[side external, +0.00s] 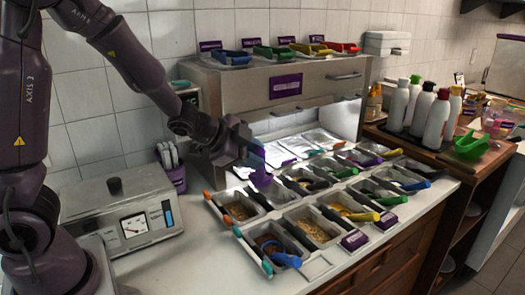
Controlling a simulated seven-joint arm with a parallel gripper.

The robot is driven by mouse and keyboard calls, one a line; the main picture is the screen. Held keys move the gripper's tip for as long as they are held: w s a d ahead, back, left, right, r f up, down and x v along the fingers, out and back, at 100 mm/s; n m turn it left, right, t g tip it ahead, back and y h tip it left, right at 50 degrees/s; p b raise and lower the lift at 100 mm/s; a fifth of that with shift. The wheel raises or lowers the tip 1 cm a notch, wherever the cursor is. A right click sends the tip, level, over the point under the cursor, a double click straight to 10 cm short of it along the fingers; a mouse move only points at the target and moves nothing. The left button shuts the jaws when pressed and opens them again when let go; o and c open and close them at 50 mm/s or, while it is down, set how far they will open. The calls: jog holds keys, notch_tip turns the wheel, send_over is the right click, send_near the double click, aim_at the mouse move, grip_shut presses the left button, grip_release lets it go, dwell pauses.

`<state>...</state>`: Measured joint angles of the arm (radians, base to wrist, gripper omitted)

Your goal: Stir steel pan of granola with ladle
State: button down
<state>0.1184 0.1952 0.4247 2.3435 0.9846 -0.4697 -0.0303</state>
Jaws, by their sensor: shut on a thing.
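My gripper (256,158) is above the left edge of the tray bank, over the upper left pans. It is shut on a dark purple piece (261,180) that hangs just below the fingers and looks like a ladle handle. The ladle's bowl end cannot be made out. Steel pans stand in rows. One front pan (313,224) holds tan, grainy topping that looks like granola. The pan to its left (239,209) holds similar brown topping. I cannot tell which is the named granola pan.
A nearer pan (270,243) has a blue-handled scoop (287,260) in it. More coloured handles stick out over the pan rims. A steel box (287,88) with scoops on top stands behind. A grey appliance (128,220) is at left. White bottles (434,115) stand at right.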

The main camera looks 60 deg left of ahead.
aim_at(256, 180)
jog(key=s+a+f+t+y, duration=0.2)
jog(key=a+y, duration=0.1)
jog(key=a, duration=0.6)
jog(key=w+d+f+m+g+y, duration=0.1)
jog(key=w+f+g, duration=0.1)
jog(key=f+g, duration=0.1)
jog(key=w+d+f+m+g+y, duration=0.1)
jog(key=w+f+m+g, duration=0.1)
jog(key=f+g, duration=0.1)
jog(key=w+d+f+m+g+y, duration=0.1)
jog(key=w+f+g, duration=0.1)
jog(key=f+g, duration=0.1)
jog(key=shift+d+f+y, duration=0.1)
jog(key=shift+f+y, duration=0.25)
jog(key=shift+y, duration=0.05)
jog(key=f+g+y, duration=0.1)
jog(key=w+d+f+m+g, duration=0.1)
jog(key=g, duration=0.1)
jog(key=shift+w+f+y, duration=0.1)
jog(key=shift+w+y, duration=0.15)
jog(key=shift+y, duration=0.15)
jog(key=shift+f+m+g+y, duration=0.85)
jog(key=shift+f+g+y, duration=0.55)
jog(key=shift+g, duration=0.25)
jog(key=shift+f+m+g+y, duration=0.85)
jog(key=shift+f+g+y, duration=0.45)
jog(key=shift+f+g, duration=0.3)
jog(key=shift+r, duration=0.1)
